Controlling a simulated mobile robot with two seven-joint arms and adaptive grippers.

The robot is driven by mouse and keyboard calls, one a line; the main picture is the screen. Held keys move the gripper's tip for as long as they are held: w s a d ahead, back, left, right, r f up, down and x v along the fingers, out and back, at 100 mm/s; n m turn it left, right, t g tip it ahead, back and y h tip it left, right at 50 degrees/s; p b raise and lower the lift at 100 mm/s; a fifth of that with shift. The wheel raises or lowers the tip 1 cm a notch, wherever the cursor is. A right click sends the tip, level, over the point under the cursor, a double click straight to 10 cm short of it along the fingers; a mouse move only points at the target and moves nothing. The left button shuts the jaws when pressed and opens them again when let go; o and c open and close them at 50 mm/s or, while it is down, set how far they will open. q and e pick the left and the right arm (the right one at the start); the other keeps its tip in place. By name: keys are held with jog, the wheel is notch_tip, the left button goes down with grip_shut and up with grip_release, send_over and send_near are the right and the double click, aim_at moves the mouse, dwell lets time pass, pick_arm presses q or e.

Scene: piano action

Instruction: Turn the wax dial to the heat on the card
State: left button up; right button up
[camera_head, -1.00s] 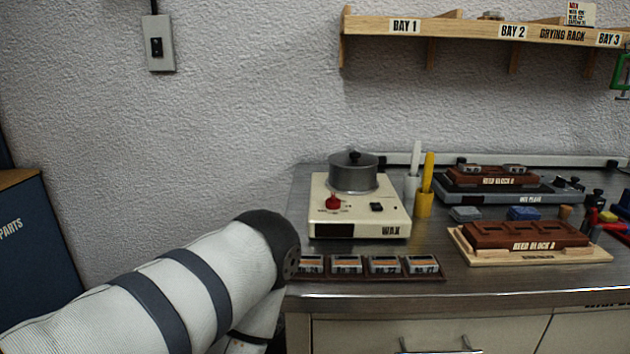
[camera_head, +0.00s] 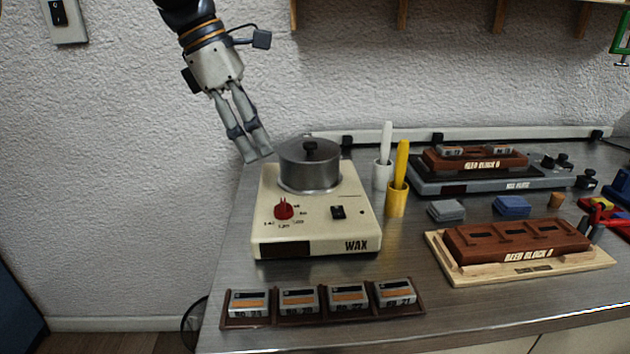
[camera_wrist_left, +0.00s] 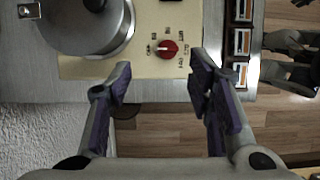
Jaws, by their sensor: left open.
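The wax heater (camera_head: 270,240) is a cream box labelled WAX on the steel bench, with a lidded grey pot (camera_head: 310,166) on top. Its red dial (camera_head: 284,211) has small printed marks around it, too small to read surely; it also shows in the left wrist view (camera_wrist_left: 168,49). My left gripper (camera_head: 257,157) hangs fingers down behind and left of the pot, apart from the dial. In the left wrist view its fingers (camera_wrist_left: 160,72) are spread and empty, with the dial seen beyond them. No card with a heat shows now.
A tray (camera_head: 322,321) of several small blocks lies in front of the heater. White and yellow brush pots (camera_head: 396,203) stand at its right, with reed blocks (camera_head: 520,245) beyond. Grey jointed parts (camera_wrist_left: 290,50), probably my right gripper, show over the floor.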

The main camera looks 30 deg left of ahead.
aim_at(283, 202)
pick_arm(q)
jog(key=x, duration=0.3)
jog(key=s+x, duration=0.1)
jog(key=x, duration=0.7)
jog(key=shift+s+a+f, duration=0.1)
jog(key=shift+s+f, duration=0.05)
jog(key=shift+s, duration=0.25)
jog(key=shift+c, duration=0.2)
grip_shut()
